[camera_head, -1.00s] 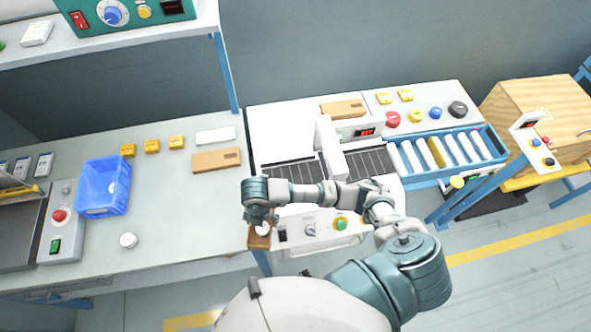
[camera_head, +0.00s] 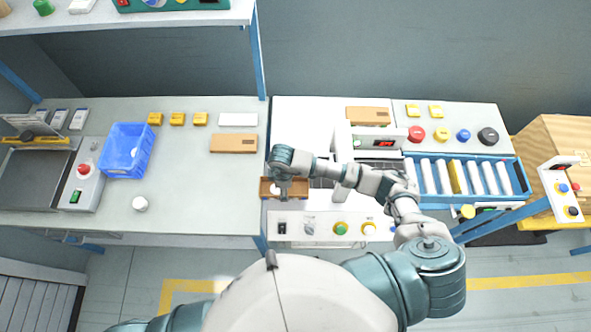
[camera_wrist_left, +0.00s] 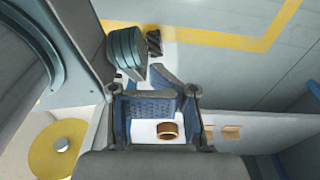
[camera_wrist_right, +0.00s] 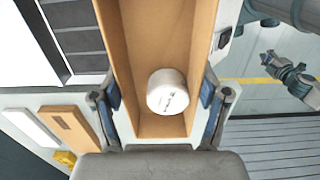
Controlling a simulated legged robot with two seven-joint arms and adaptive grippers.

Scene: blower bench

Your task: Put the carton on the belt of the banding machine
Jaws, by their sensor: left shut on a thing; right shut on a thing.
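The carton (camera_head: 265,190) is a long, open-topped brown box with a white jar (camera_wrist_right: 168,92) inside. It is at the left end of the banding machine, behind the control panel (camera_head: 325,228). My right gripper (camera_head: 285,190) is shut on it; in the right wrist view the fingers flank the carton's walls (camera_wrist_right: 203,35). I cannot tell whether the carton touches the surface below. The dark belt (camera_head: 321,183) lies just right of it, partly hidden by my right arm. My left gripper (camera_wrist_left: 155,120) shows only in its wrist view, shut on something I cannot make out.
The machine's white arch (camera_head: 345,150) stands over the belt. A roller rack (camera_head: 430,178) is to the right. A brown ring (camera_wrist_left: 168,130) shows in the left wrist view.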

